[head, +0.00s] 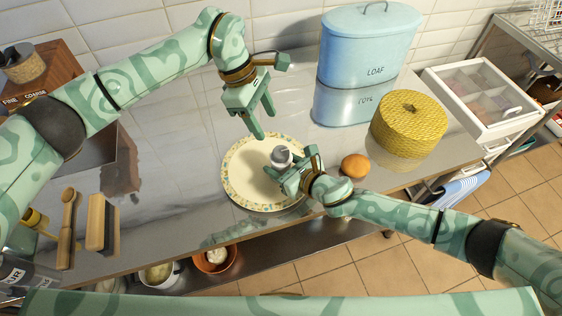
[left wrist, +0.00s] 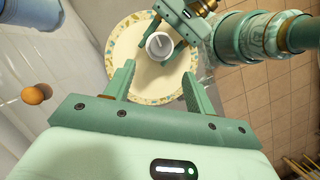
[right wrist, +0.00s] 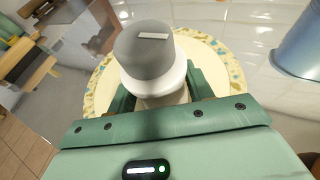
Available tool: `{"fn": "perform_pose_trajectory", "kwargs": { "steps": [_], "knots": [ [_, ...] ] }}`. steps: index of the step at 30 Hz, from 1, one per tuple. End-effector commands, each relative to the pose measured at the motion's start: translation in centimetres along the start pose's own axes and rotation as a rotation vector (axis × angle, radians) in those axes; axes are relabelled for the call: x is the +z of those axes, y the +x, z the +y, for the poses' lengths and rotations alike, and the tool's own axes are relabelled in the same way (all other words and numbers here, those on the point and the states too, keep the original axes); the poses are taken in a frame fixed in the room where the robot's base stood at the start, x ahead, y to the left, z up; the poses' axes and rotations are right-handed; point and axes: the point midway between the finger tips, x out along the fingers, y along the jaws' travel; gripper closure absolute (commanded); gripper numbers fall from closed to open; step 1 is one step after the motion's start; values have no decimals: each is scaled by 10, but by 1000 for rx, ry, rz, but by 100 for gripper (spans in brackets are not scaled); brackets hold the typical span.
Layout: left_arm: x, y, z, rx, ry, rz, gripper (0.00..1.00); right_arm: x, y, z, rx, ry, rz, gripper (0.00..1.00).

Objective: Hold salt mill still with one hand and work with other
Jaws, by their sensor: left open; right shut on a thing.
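The salt mill (head: 281,157) stands upright over a cream plate with a patterned rim (head: 232,185). It has a grey cap with a white bar and a pale body, seen close in the right wrist view (right wrist: 150,55). My right gripper (head: 290,170) is shut on the mill's body, below the cap. Its fingers hide the lower body. My left gripper (head: 257,122) is open and empty, above and left of the mill in the head view. In the left wrist view the mill (left wrist: 159,45) shows beyond the open fingers (left wrist: 155,85).
A blue loaf tin (head: 365,60), a yellow woven basket (head: 408,125) and an orange-brown round item (head: 355,166) stand right of the plate. A wooden brush (head: 68,225) and a block (head: 102,222) lie at the left. The steel counter (head: 175,170) is clear left of the plate.

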Motion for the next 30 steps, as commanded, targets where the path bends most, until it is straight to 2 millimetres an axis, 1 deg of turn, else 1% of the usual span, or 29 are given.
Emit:
{"fn": "perform_pose_trajectory", "kwargs": {
  "steps": [2,5,6,8,11,12,17,24,27,30],
  "knots": [
    [7,-10,6,20,18,8,41,0,0,0,0,0,0,77],
    [30,-22,14,38,86,72,41,0,0,0,0,0,0,77],
    [36,-23,14,40,21,101,41,0,0,0,0,0,0,77],
    [40,-24,14,48,-109,130,41,0,0,0,0,0,0,77],
    [47,-24,13,74,-378,173,41,0,0,0,0,0,0,77],
    [50,-24,13,89,-494,188,41,0,0,0,0,0,0,77],
    [54,-22,10,162,-968,227,41,0,0,0,0,0,0,77],
    [52,-14,4,299,-1701,232,41,0,0,0,0,0,0,77],
    [50,-11,1,351,-1986,215,41,0,0,0,0,0,0,77],
    [48,-10,0,393,-2226,186,41,0,0,0,0,0,0,77]
  ]
}}
